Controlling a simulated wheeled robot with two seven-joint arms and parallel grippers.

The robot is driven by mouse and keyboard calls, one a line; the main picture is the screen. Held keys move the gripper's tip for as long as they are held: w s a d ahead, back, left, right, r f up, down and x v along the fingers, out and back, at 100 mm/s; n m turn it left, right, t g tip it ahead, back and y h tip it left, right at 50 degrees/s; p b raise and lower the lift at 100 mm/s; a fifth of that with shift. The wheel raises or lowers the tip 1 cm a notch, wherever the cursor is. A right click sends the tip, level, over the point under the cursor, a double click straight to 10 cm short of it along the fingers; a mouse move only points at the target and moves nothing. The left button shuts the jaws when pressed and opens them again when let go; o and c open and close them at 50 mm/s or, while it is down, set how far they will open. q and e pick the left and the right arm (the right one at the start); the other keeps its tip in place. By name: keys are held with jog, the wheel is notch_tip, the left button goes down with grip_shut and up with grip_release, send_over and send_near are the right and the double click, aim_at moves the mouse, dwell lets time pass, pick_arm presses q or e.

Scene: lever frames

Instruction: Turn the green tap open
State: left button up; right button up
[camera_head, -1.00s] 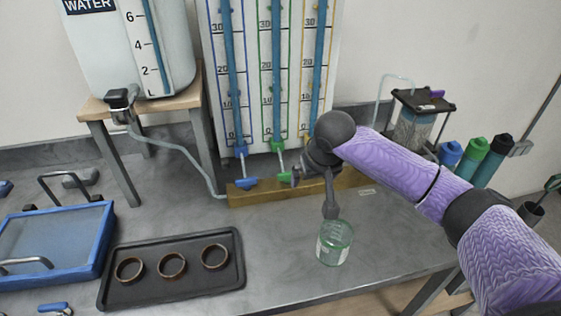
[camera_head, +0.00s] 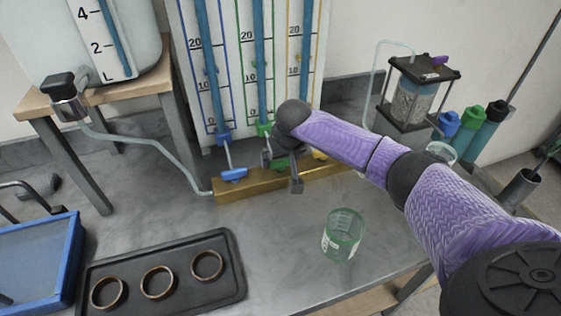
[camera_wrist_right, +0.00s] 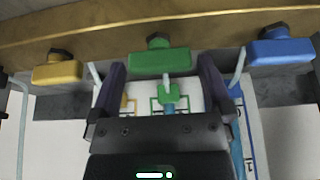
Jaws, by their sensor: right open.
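The green tap (camera_head: 280,164) is on the brass manifold bar (camera_head: 243,186), between the blue tap (camera_head: 234,175) and the yellow tap (camera_head: 320,155). My right gripper (camera_head: 281,173) is at the green tap and partly covers it in the head view. In the right wrist view, the green tap (camera_wrist_right: 160,61) lies between and just ahead of the two open fingertips of my right gripper (camera_wrist_right: 160,66). A gap shows on both sides, and the jaws hold nothing. The yellow tap (camera_wrist_right: 58,71) is left and the blue tap (camera_wrist_right: 281,50) right there. My left gripper is not in view.
A green-tinted beaker (camera_head: 342,236) stands on the bench in front of the bar. A black tray (camera_head: 226,282) with three rings is at front left, beside a blue-framed box (camera_head: 73,262). A tube (camera_head: 150,146) runs from the water tank to the bar.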

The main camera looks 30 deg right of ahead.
jog(key=shift+f, duration=0.1)
jog(key=c, duration=1)
